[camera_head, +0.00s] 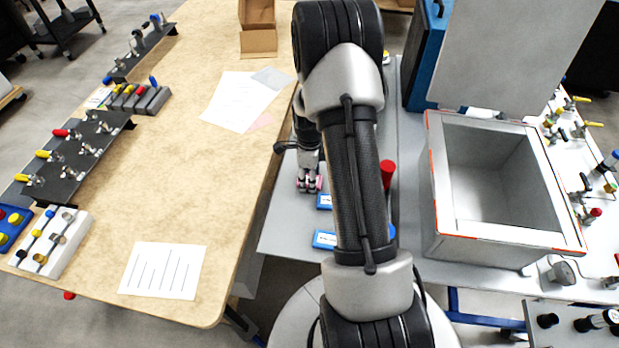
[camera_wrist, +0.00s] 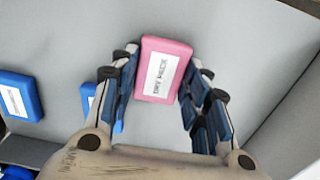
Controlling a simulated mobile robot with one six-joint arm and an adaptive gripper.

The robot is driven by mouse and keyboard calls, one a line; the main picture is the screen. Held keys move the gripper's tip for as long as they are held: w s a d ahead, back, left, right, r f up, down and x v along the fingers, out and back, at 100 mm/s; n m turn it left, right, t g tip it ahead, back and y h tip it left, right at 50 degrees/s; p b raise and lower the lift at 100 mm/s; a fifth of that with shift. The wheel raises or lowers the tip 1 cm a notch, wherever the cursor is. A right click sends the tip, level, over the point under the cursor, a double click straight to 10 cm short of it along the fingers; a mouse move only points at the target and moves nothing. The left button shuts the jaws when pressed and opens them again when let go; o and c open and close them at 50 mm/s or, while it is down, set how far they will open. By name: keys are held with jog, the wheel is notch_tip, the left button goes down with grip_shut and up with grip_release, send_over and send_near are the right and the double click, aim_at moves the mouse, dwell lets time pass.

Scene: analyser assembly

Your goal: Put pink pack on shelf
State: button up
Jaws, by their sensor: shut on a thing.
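The pink pack (camera_wrist: 163,70) is a small box with a white label, seen between the fingers of my gripper (camera_wrist: 158,92) in the wrist view. My gripper is shut on it. In the head view my gripper (camera_head: 309,183) is over the left part of the grey surface (camera_head: 285,222), and only a little pink shows at its fingertips. Whether the pack touches the surface below cannot be told. No shelf can be made out clearly.
Blue packs lie on the grey surface, one at the front (camera_head: 324,240) and one at the left of the wrist view (camera_wrist: 18,96). A red cylinder (camera_head: 387,174) stands right of my arm. An open grey box (camera_head: 470,250) is at right, a wooden table (camera_head: 185,150) at left.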

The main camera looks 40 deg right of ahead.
jog(key=shift+r, duration=0.15)
jog(key=o, duration=1.1)
jog(key=shift+c, duration=0.2)
